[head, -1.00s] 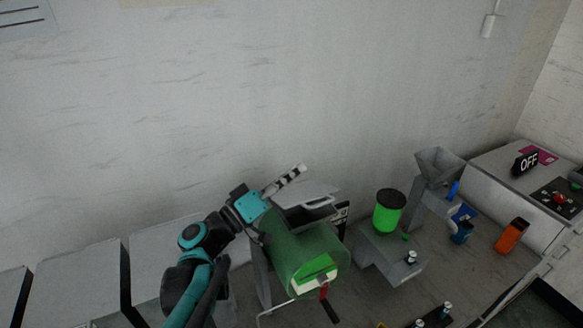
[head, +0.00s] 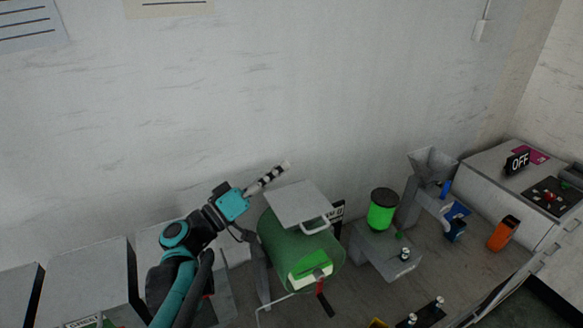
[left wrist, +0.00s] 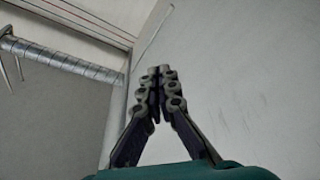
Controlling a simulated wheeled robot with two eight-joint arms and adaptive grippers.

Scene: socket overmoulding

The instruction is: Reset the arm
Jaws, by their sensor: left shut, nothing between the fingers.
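My left arm comes in from the lower left of the head view. Its teal and black left gripper (head: 286,167) is shut and empty, raised in front of the wall and pointing up to the right. It is just above and behind the green drum (head: 300,248), apart from its grey lid (head: 296,205), which lies flat over the top. In the left wrist view the two fingers (left wrist: 160,72) meet at the tips with nothing between them. My right gripper is not in view.
A green canister (head: 382,212) stands on a grey block right of the drum. Grey boxes (head: 85,280) stand at the left.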

